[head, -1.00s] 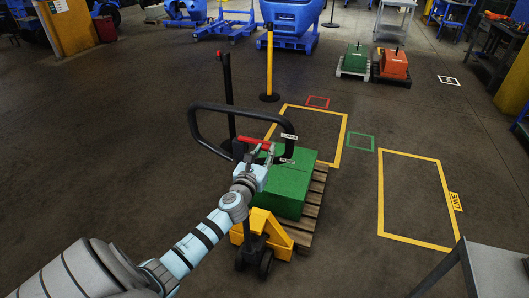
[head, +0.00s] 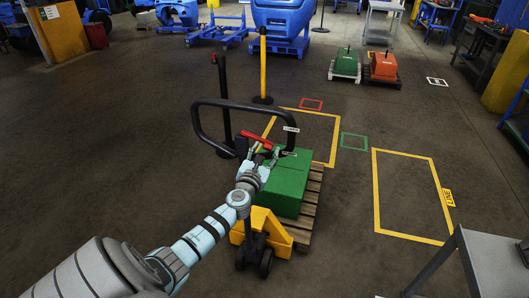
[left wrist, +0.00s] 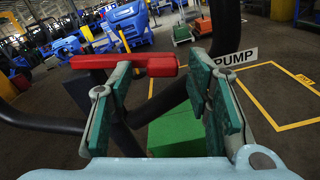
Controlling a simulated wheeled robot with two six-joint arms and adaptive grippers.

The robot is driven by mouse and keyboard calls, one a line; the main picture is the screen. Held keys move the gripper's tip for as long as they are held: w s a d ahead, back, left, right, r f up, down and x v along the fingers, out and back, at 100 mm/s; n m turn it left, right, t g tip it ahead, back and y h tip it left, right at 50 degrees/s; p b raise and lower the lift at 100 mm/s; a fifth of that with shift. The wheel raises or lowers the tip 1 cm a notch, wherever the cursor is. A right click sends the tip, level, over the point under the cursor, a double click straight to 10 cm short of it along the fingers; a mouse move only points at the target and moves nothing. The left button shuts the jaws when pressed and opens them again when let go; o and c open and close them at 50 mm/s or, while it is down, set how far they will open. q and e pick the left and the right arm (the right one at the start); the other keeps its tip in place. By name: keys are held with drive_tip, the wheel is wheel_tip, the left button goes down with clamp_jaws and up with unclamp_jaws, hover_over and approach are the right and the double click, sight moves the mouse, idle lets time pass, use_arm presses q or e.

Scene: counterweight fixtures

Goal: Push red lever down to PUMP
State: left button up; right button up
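The red lever (head: 254,140) sits inside the black loop handle (head: 196,122) of a yellow pallet jack (head: 264,236). In the left wrist view the lever (left wrist: 152,66) lies across the picture, its blunt end in the gap between my fingers. My left gripper (head: 262,153) is open at the lever's right end; its green-padded fingers (left wrist: 165,95) stand apart. The left finger covers part of the lever; I cannot tell if they touch. A white PUMP label (left wrist: 235,57) shows beyond the right finger. In the head view, a white label (head: 291,128) sits higher. My right gripper is out of view.
A green block (head: 288,188) rests on a wooden pallet (head: 314,200) carried by the jack. Yellow floor outlines (head: 410,236) lie to the right. A grey table (head: 492,262) stands at the lower right. A yellow post (head: 263,62) stands behind the handle. Floor to the left is clear.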

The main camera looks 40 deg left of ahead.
use_arm(q)
drive_tip(key=v, duration=1.2)
drive_tip(key=shift+d, duration=0.1)
